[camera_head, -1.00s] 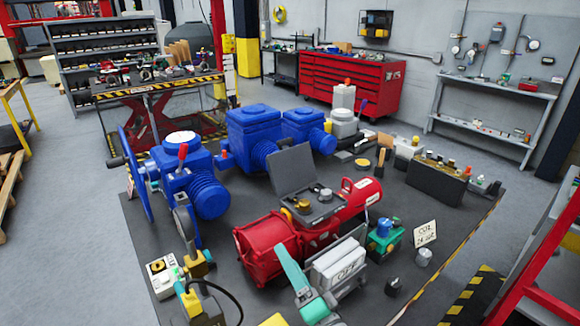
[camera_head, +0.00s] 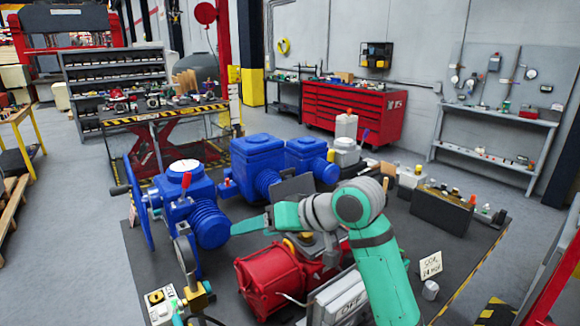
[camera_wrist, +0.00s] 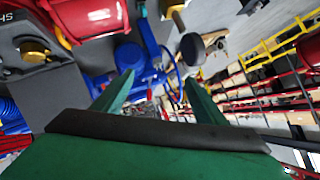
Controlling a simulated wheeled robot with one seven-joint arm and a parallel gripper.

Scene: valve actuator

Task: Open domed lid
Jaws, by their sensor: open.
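My gripper (camera_head: 245,226) reaches left above the red actuator (camera_head: 270,282). In the wrist view my gripper (camera_wrist: 155,92) is open, its two green fingers apart with nothing between them. A grey flat lid (camera_head: 292,188) stands raised behind the red actuator's top box, partly covered by my arm. The blue actuator (camera_head: 188,195) with a round white-faced top (camera_head: 184,166) and a handwheel stands left of my gripper, apart from it. The red actuator also shows at the upper left of the wrist view (camera_wrist: 90,15). I cannot tell which part is the domed lid.
More blue actuators (camera_head: 258,160) stand close behind my gripper. A control box (camera_head: 160,302) sits front left. The dark mat (camera_head: 140,250) has bare room at its left edge.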

